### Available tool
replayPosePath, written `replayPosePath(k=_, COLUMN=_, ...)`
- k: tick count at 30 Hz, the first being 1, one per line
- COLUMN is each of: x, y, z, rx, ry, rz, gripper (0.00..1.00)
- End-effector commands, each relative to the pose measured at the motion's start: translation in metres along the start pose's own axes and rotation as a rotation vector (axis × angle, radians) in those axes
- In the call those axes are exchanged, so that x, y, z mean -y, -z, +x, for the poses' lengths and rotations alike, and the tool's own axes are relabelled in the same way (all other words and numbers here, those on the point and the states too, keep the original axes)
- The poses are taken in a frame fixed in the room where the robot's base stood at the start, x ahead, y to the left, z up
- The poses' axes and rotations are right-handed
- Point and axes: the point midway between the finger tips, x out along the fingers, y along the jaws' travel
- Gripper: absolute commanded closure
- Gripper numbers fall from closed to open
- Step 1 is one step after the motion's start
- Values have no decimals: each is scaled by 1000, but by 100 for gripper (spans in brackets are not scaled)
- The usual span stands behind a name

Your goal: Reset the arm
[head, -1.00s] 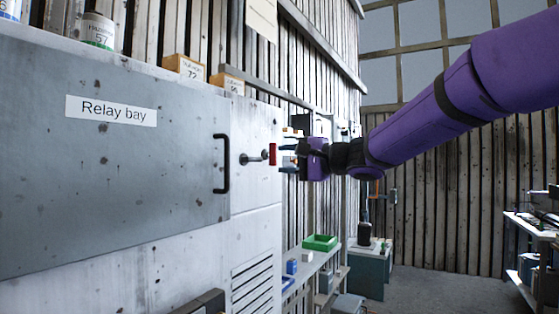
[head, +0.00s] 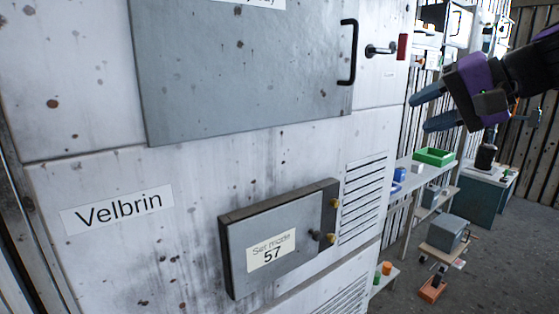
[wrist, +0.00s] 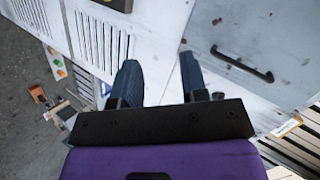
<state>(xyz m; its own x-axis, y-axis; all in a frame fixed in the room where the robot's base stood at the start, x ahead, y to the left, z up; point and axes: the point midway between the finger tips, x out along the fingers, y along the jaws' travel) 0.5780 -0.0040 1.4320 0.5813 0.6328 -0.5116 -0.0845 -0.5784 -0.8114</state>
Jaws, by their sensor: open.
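My gripper (head: 428,108) is at the upper right of the head view, its two blue fingers apart with nothing between them. It is in front of the right part of the white cabinet, apart from the red-ended lever (head: 382,50). In the wrist view my gripper (wrist: 158,62) also shows open and empty, facing the white cabinet front. The grey door (head: 240,75) with a black handle (head: 348,52) is shut on the cabinet. Below it is a box labelled "Set mode 57" (head: 285,240).
A "Velbrin" label (head: 117,209) is on the cabinet's left. Vents (head: 363,197) are near its right edge. Beyond it, a shelf holds a green tray (head: 434,157) and small blue things. An orange bin (head: 432,289) is on the floor. Floor at the lower right is partly clear.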

Motion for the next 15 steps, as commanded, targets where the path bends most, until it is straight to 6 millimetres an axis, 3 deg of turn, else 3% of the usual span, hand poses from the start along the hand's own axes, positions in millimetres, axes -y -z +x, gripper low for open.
replayPosePath(k=1, x=-11, y=-19, z=-4, rx=23, ry=-62, rz=-51, gripper=60)
replayPosePath(k=6, x=-56, y=-67, z=-18, rx=83, ry=-294, rz=-216, gripper=60)
replayPosePath(k=10, x=-91, y=-94, z=-35, rx=107, ry=-472, rz=-343, gripper=60)
replayPosePath(k=15, x=-126, y=-113, z=-55, rx=113, ry=-661, rz=-477, gripper=60)
